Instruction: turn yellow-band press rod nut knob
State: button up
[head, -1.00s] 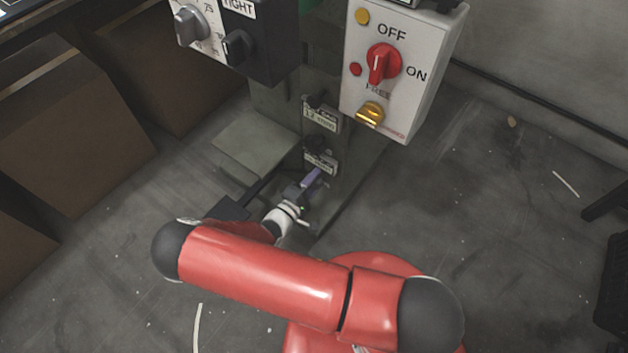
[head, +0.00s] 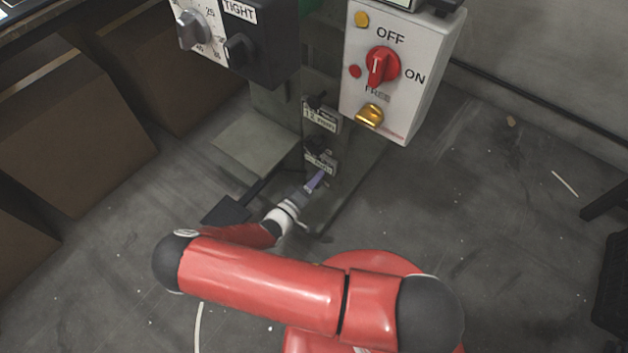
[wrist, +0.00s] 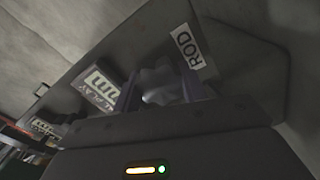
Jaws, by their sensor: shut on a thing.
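A grey lobed knob (wrist: 160,84) sits beside a white label reading ROD (wrist: 189,50) on the press in the wrist view. My gripper (wrist: 164,92) has its two purple fingers on either side of the knob and is shut on it. In the head view my gripper (head: 319,178) reaches the low front of the press column (head: 283,108), just below the small label plates. The knob is hidden there behind the gripper. No yellow band can be made out on the press.
A white control box (head: 425,65) with a red OFF/ON selector (head: 382,66) overhangs at the upper right. A black TIGHT panel (head: 268,60) hangs at the upper left. A black pedal (head: 225,210) lies on the floor. Brown boxes (head: 60,130) stand left. The floor at right is mostly clear.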

jog(key=o, duration=1)
jog(key=v, duration=0.7)
jog(key=shift+s+a, duration=0.25)
jog(key=shift+s, duration=0.1)
